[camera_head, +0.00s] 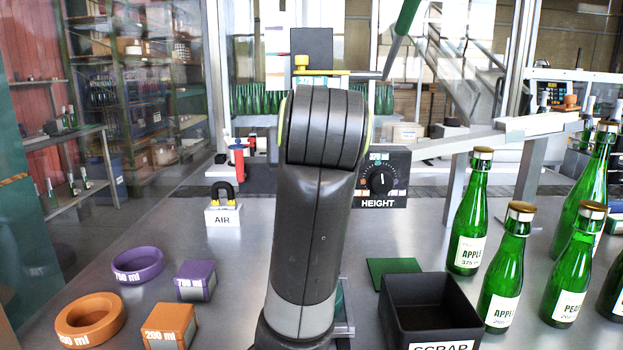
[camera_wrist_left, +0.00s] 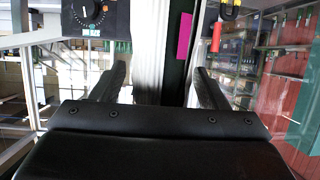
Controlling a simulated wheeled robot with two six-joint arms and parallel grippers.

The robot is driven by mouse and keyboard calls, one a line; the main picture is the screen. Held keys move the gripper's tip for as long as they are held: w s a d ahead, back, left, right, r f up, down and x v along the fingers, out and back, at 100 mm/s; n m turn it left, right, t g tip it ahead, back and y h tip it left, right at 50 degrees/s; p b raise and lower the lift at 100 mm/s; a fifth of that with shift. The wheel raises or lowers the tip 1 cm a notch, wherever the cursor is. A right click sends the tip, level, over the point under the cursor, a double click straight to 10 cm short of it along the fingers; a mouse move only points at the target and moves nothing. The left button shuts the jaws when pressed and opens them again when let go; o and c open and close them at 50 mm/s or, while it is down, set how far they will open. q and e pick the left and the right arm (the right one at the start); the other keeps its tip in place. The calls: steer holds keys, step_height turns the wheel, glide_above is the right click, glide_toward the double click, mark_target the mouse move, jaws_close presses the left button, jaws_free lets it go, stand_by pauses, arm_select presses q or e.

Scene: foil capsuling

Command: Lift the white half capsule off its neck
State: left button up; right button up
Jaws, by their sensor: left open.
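I cannot make out the white half capsule or the neck it sits on; my dark arm covers the middle of the head view. My left gripper (camera_wrist_left: 160,82) shows in the left wrist view, its two dark fingers wide apart. A bright pale upright shape (camera_wrist_left: 152,45) and a dark strip stand beyond the gap between the fingers; I cannot tell that anything is held. My right gripper is in neither view.
A black HEIGHT dial box (camera_head: 382,178) stands right of my arm. A black SCRAP bin (camera_head: 428,305) and several green bottles (camera_head: 468,215) are at the right. Purple (camera_head: 138,265) and orange (camera_head: 90,320) rings lie left. An AIR block (camera_head: 222,214) stands behind them.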

arm_select(q)
steer(key=c, duration=0.8)
steer(key=shift+o, duration=0.2)
